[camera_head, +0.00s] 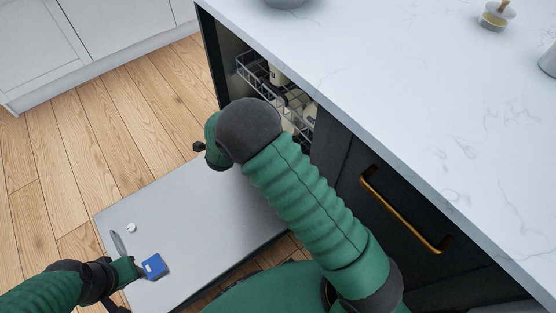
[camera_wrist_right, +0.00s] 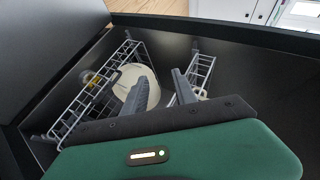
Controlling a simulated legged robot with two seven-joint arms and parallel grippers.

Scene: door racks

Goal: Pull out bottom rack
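The dishwasher is open, its grey door (camera_head: 200,225) folded down. In the head view a grey wire rack (camera_head: 247,72) with pale dishes shows inside the dark cavity; my right arm covers its lower part. In the right wrist view a wire rack (camera_wrist_right: 92,92) holds a cream rounded dish (camera_wrist_right: 140,84). I cannot tell which level each rack is. My right gripper (camera_wrist_right: 161,77) is open, its two fingers apart and pointing at the rack and dish; contact is unclear. My left gripper (camera_head: 122,276) is low over the door's left end; its fingers are not clear.
A blue square piece (camera_head: 154,266) is on the door near my left gripper. The white countertop (camera_head: 400,90) overhangs the cavity. A dark cabinet front with a brass handle (camera_head: 400,212) stands to the right. The wooden floor (camera_head: 100,140) on the left is clear.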

